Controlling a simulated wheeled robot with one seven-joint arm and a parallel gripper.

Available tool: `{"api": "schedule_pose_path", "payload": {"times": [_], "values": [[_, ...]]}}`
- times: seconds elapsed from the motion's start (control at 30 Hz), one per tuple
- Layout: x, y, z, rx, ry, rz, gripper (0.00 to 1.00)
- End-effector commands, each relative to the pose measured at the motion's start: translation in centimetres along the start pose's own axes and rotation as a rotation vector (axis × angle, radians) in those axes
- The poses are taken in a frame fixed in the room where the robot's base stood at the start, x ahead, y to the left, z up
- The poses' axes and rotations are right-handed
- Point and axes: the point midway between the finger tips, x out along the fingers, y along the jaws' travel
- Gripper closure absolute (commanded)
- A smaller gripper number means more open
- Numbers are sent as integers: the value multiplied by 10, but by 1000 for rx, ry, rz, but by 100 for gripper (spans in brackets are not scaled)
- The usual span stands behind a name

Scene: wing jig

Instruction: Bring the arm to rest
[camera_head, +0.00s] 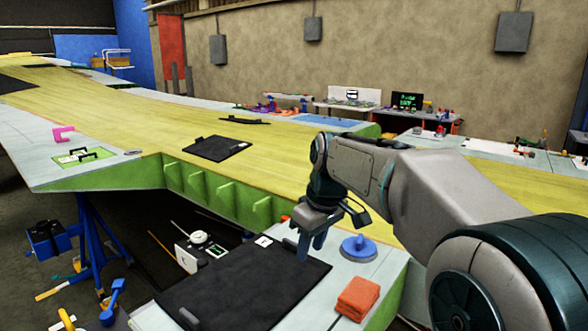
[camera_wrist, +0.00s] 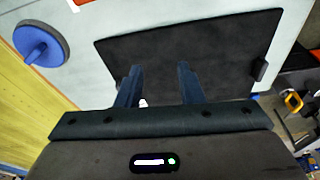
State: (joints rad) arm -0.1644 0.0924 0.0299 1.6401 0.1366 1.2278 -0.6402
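My gripper (camera_head: 312,243) hangs at the end of my arm over the right edge of a black mat in the head view. In the wrist view my gripper (camera_wrist: 157,82) shows two blue fingers spread apart, with nothing between them but the dark mat (camera_wrist: 205,45) beyond. The mat (camera_head: 235,285) lies on the pale wing surface in the head view. My arm reaches in from the lower right, bent, with the wrist pointing down.
A blue suction cup (camera_head: 358,247) and a folded orange cloth (camera_head: 357,298) stand right of the mat. A second black mat (camera_head: 216,148) lies on the yellow wing skin (camera_head: 130,108). An open ribbed bay (camera_head: 225,195) lies behind the near mat. A blue stand (camera_head: 95,245) is at left.

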Motion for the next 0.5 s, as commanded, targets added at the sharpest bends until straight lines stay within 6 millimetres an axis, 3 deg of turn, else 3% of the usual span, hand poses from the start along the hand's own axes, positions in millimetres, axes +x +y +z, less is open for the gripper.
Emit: {"api": "schedule_pose_path", "payload": {"times": [0.27, 0.37, 0.5], "values": [[-4, -10, 51, 156, 3, 47, 66], [-3, -16, 78, 237, 6, 71, 66], [4, -31, 132, 395, 17, 116, 66]]}}
